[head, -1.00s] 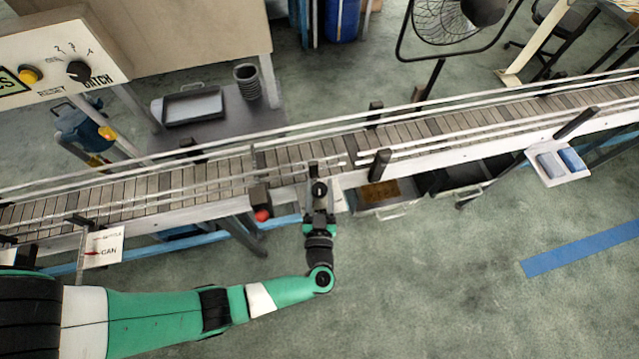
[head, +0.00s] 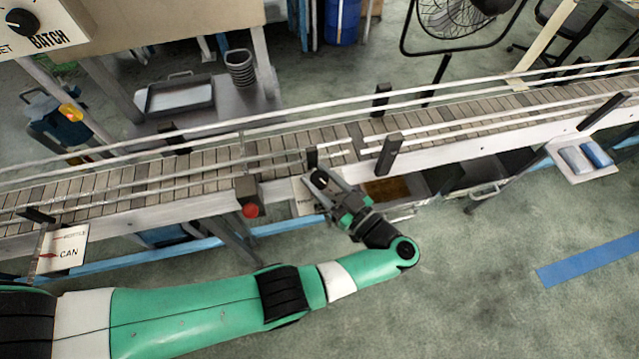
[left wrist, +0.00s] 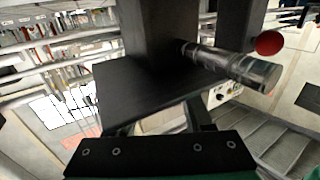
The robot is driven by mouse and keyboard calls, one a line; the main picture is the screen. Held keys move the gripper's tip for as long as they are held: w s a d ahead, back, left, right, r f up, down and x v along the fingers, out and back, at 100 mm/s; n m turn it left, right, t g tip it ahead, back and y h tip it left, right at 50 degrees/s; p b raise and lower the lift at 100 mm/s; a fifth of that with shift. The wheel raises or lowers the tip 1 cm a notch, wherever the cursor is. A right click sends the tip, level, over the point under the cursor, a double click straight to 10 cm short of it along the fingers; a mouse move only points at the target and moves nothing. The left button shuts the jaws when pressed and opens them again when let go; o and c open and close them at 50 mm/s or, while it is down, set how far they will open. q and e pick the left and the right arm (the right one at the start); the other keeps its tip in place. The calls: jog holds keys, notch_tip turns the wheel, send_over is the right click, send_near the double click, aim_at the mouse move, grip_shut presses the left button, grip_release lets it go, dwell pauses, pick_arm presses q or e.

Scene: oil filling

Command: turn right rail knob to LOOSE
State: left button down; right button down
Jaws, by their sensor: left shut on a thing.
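The right rail knob (head: 319,178) is a small dark knob at the near side of the conveyor, beside a pale label plate (head: 302,196). My left gripper (head: 325,183) is shut on it, reaching in from the lower right with its wrist slanted. The fingers cover much of the knob, and I cannot read its LOOSE mark or pointer. In the left wrist view, dark blocks (left wrist: 150,90) fill the middle and a shiny metal cylinder (left wrist: 235,66) sticks out to the right; the grip itself is unclear there. My right gripper is out of view.
The floor at lower right is clear.

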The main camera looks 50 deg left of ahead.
pick_arm(q)
jog(key=shift+f+g, duration=0.1)
jog(key=shift+g, duration=0.2)
jog(key=shift+c, duration=1.5)
grip_release()
